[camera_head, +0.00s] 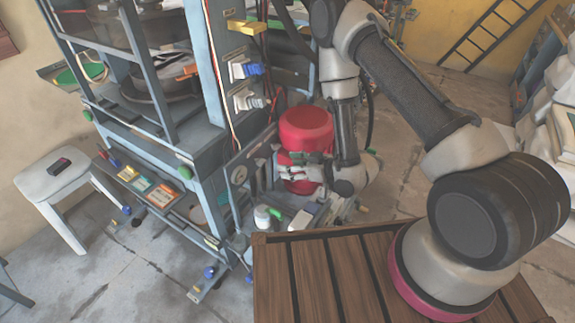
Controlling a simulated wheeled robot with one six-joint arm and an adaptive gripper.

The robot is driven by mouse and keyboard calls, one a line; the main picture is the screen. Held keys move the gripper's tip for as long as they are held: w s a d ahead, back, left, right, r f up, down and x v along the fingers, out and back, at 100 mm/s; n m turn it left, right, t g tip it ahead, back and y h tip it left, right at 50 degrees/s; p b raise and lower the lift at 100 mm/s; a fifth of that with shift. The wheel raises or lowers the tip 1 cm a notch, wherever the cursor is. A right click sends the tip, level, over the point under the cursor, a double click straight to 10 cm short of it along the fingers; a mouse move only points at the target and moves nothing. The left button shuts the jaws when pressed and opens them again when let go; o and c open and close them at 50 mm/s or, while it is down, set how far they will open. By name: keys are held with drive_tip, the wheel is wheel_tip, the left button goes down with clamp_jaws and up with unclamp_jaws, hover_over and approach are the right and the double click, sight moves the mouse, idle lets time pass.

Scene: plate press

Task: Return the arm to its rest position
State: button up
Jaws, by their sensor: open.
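My arm rises from its base at the lower right, bends near the top of the picture and comes down to the wrist in the middle. My gripper (283,168) points left from the wrist, in front of a red drum (305,130). Its jaws are open, and I see nothing held between them. It is close to the right side of the blue-grey press frame (205,90). Whether the fingers touch any part there cannot be told from this view.
A wooden slatted top (335,275) lies under my arm. A small shelf with cards (150,188) and a white stool (55,180) stand left. Bottles and small parts crowd the area below my gripper. White sacks (550,125) are stacked right. Floor behind the arm is partly clear.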

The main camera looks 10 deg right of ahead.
idle(0.3)
drive_tip(key=w+d+r+h, duration=0.2)
drive_tip(key=w+d+r, duration=0.2)
drive_tip(key=r, duration=0.2)
drive_tip(key=w+d+r+h, duration=0.2)
drive_tip(key=w+d+r, duration=0.15)
drive_tip(key=r, duration=0.35)
drive_tip(key=s+d+r+m+h, duration=0.2)
drive_tip(key=d+r+m+h, duration=0.25)
drive_tip(key=d+r, duration=0.8)
drive_tip(key=s+d+r+m+g+h, duration=0.2)
drive_tip(key=s+d+r+m, duration=0.35)
drive_tip(key=s+r, duration=0.85)
drive_tip(key=s+d+r+g, duration=0.1)
drive_tip(key=s+d+g, duration=0.1)
drive_tip(key=s, duration=1.4)
drive_tip(key=shift+s+d+r, duration=0.15)
drive_tip(key=shift+r, duration=0.25)
